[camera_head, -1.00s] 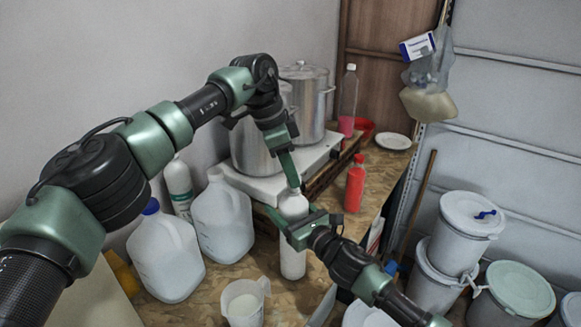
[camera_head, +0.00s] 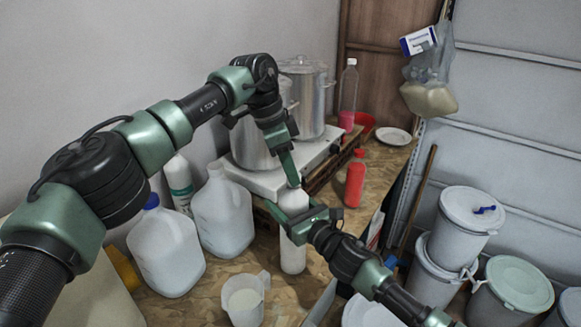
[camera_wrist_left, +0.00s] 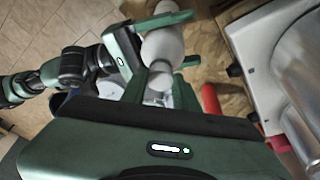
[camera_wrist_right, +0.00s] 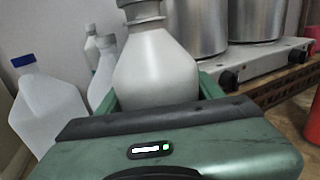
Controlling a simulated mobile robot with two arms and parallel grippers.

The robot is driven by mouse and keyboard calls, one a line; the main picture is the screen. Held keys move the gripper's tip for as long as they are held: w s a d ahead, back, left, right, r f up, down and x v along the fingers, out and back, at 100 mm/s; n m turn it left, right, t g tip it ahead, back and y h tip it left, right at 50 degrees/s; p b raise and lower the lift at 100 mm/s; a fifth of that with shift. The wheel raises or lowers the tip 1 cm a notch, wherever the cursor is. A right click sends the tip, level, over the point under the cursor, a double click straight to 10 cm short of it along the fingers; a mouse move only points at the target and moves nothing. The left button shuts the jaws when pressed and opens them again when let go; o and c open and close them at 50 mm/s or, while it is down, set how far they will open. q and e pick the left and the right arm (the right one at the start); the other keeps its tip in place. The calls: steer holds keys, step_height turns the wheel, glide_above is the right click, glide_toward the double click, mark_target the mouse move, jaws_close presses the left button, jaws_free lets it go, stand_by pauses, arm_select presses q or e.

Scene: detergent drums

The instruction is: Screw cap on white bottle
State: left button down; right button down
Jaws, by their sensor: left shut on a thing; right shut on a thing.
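The white bottle (camera_head: 292,256) stands upright on the wooden worktop in the head view. My right gripper (camera_head: 298,222) comes in from the right and is shut around its upper body. My left gripper (camera_head: 291,182) points down from above and is shut on the cap at the bottle's top. The cap is mostly hidden by the fingers in the head view. In the right wrist view the bottle's shoulder (camera_wrist_right: 153,70) is close, with the cap (camera_wrist_right: 145,12) at the neck. The left wrist view shows the bottle (camera_wrist_left: 163,48) between the right gripper's fingers.
Two large translucent jugs (camera_head: 222,215) and a white-green bottle (camera_head: 178,185) stand to the left. A measuring jug (camera_head: 245,299) is in front. Steel pots (camera_head: 303,95) stand on a hot plate behind. A red bottle (camera_head: 355,180) is to the right. White drums (camera_head: 467,220) stand beyond the worktop's edge.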

arm_select(q)
steer(key=shift+w+m+g, duration=0.2)
steer(key=shift+m+g, duration=0.2)
steer(key=shift+m, duration=1.2)
steer(key=c, duration=1.1)
jaws_free()
steer(key=o, duration=0.6)
steer(key=shift+s, duration=0.1)
